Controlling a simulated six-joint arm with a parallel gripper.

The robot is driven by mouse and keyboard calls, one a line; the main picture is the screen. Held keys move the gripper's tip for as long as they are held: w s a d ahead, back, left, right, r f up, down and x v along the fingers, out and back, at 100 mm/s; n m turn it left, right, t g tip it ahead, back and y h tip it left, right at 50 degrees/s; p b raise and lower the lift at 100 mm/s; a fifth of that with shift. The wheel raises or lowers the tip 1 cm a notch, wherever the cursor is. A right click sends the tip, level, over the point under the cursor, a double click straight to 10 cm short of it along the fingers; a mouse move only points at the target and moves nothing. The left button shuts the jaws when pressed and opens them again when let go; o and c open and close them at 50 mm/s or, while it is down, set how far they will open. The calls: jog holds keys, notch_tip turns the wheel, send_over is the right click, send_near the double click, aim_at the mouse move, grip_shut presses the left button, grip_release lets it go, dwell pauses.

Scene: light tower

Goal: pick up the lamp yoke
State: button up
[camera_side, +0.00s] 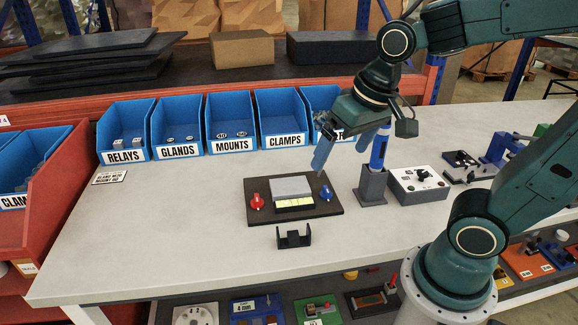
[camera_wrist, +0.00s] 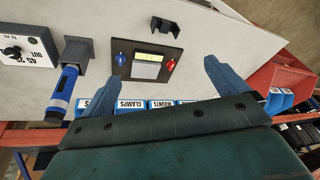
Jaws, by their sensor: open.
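The lamp yoke appears to be the small black U-shaped bracket (camera_side: 293,237). It sits on the grey bench in front of the dark board, with its two arms pointing up. It also shows in the wrist view (camera_wrist: 166,26), near the top, beyond the board. My gripper (camera_side: 340,160) is open and empty, above the bench behind and to the right of the board, well apart from the bracket. Its two blue fingers are spread wide in the wrist view (camera_wrist: 160,76).
The dark board (camera_side: 325,207) carries a grey block and red and blue knobs. A blue-handled tool (camera_side: 379,148) stands in a grey holder (camera_side: 372,186), close to my gripper. A white switch box (camera_side: 418,184) is right of it.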

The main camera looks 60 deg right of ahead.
jog(key=w+f+m+g, duration=0.2)
jog(key=w+f+m, duration=0.1)
jog(key=w+f, duration=0.25)
jog(key=m+g, duration=0.2)
jog(key=m, duration=0.1)
send_over(293, 235)
notch_tip(293, 235, down, 7)
jog(key=shift+s+r, duration=0.1)
jog(key=shift+f, duration=4.3)
jog(key=shift+f, duration=0.15)
jog(key=shift+f, duration=2.45)
